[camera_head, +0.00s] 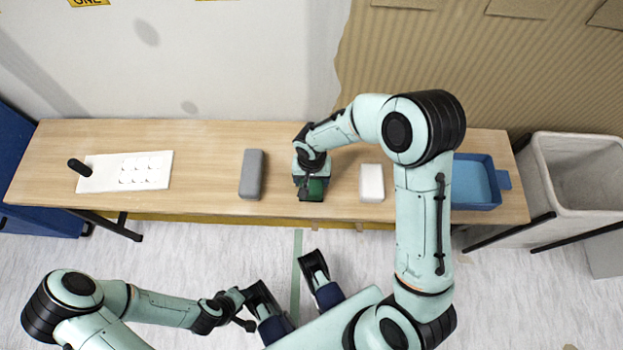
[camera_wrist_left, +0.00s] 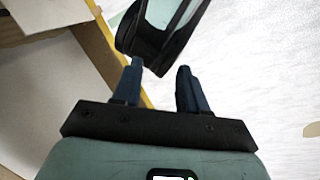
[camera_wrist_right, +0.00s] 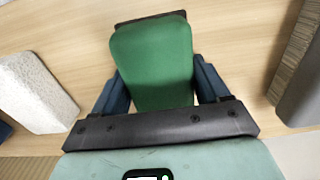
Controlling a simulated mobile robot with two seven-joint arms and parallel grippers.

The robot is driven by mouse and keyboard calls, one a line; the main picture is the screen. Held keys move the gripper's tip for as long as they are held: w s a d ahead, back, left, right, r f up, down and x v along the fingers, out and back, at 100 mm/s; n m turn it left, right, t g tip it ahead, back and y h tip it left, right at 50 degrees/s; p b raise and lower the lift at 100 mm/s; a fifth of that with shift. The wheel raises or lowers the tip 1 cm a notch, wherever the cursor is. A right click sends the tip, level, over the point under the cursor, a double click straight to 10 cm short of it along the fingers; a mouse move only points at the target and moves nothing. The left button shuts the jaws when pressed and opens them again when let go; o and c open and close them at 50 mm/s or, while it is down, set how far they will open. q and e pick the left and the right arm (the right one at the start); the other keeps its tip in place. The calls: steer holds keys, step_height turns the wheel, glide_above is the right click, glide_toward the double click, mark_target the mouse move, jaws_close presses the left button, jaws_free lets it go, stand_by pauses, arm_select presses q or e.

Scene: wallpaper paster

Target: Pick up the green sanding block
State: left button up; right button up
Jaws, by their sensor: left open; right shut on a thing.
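The green sanding block (camera_wrist_right: 153,55) is between the two fingers of my right gripper (camera_wrist_right: 158,90) in the right wrist view, with a finger against each side. In the head view the green block (camera_head: 314,189) shows at the front middle of the wooden table, partly hidden under my right gripper (camera_head: 309,182). I cannot tell whether it is touching the table. My left gripper (camera_wrist_left: 160,88) is open and empty, with bare fingers, low in front of the table.
A grey block (camera_head: 252,174) lies left of the green one and a white block (camera_head: 371,183) right of it. A blue tray (camera_head: 474,203) is at the table's right end. A bin (camera_head: 585,175) stands right.

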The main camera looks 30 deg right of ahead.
steer(key=shift+r, duration=0.15)
step_height(320, 180, up, 10)
steer(key=shift+f+p, duration=0.25)
steer(key=shift+p, duration=0.95)
arm_select(q)
steer(key=s+d+r+g+p, duration=0.1)
steer(key=s+r+p, duration=0.1)
steer(key=s+r, duration=0.2)
steer(key=shift+s+d+r+g+h, duration=0.15)
steer(key=shift+d+r+g+h, duration=0.15)
steer(key=shift+r, duration=0.05)
arm_select(e)
step_height(320, 180, up, 10)
steer(key=shift+r, duration=0.15)
